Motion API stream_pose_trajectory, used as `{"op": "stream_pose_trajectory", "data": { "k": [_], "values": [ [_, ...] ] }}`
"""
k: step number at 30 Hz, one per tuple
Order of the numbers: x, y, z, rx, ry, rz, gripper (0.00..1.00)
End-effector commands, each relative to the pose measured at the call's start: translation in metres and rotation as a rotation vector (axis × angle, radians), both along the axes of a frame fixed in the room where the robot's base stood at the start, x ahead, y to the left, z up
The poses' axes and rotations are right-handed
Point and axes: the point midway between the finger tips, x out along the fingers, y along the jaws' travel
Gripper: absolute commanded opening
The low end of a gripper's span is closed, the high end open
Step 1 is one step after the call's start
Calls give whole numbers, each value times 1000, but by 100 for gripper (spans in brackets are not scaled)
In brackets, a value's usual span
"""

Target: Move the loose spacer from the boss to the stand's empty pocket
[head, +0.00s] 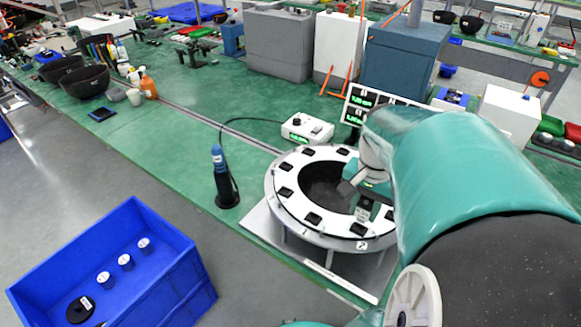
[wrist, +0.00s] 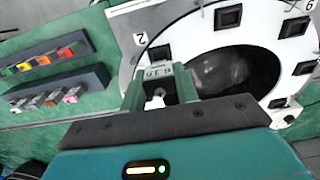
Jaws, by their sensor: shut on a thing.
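My gripper (wrist: 160,88) is shut on a small grey spacer (wrist: 157,71) with a printed label that seems to read 5.0. The spacer sits between the two green fingers in the wrist view. It is over or at the white ring stand (wrist: 185,35), close to a black pocket beside the mark 2. I cannot tell whether it touches the stand. In the head view my gripper (head: 364,205) is at the near right part of the ring stand (head: 285,212). Several black square pockets line the ring. My arm hides the ring's right side. I cannot make out the boss.
A dark cylindrical tool (head: 222,180) stands left of the ring, cabled to a white box (head: 307,129) with a green display. A blue crate (head: 110,250) with labelled cylinders and a black disc is at lower left. Two dark racks (wrist: 60,90) hold coloured pieces. The green bench (head: 175,115) is clear mid-left.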

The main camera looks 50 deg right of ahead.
Motion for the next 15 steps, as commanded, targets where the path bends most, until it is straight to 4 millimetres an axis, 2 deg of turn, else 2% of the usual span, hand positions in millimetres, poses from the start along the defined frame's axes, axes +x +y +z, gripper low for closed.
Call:
{"op": "stream_pose_trajectory", "data": {
  "k": [15],
  "values": [
    [0,0,19,0,-1,-1,0]
  ]
}}
